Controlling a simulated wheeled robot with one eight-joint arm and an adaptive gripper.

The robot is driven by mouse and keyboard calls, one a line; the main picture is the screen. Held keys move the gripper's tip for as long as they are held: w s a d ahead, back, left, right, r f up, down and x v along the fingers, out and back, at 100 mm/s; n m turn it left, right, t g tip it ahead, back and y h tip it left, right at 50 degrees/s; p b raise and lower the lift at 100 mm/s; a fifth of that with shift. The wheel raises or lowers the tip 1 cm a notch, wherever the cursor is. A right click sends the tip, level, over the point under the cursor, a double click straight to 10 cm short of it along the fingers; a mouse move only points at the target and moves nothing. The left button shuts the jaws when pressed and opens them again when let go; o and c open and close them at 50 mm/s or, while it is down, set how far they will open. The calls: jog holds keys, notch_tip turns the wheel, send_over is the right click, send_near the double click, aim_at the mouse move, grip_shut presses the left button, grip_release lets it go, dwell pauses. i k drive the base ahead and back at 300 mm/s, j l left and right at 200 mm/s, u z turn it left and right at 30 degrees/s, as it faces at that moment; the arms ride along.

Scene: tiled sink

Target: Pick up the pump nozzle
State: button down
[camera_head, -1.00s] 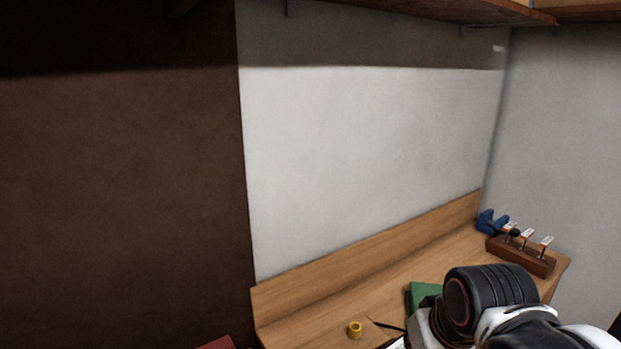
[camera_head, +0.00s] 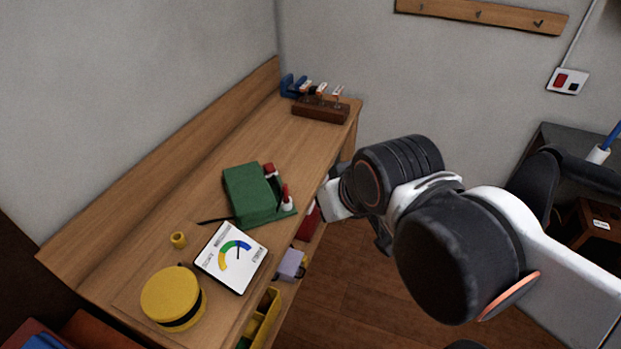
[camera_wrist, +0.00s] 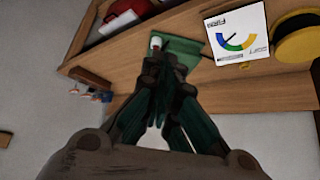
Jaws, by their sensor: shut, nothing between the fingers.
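I cannot tell for sure which thing is the pump nozzle. A small white piece with a red tip (camera_head: 287,200) stands at the front corner of the green block (camera_head: 250,192) on the wooden bench; a white piece with a red top (camera_wrist: 155,43) also shows beside the green in the wrist view. A small yellow hollow cylinder (camera_head: 178,239) stands on the bench left of the green block. My gripper (camera_wrist: 166,88) is shut and empty, its fingers covering part of the bench and green block in the wrist view. In the head view my arm hangs right of the bench.
A white gauge panel (camera_head: 231,257) and a round yellow tin (camera_head: 172,297) lie near the bench's left end. A brown tool rack (camera_head: 320,109) stands at the far end. Below are a yellow bin (camera_head: 262,318) and other items.

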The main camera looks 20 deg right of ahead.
aim_at(286, 198)
jog(key=k+j+z, duration=0.15)
jog(key=z, duration=0.25)
jog(key=k+j+z, duration=0.2)
jog(key=z, duration=0.25)
jog(key=j, duration=0.15)
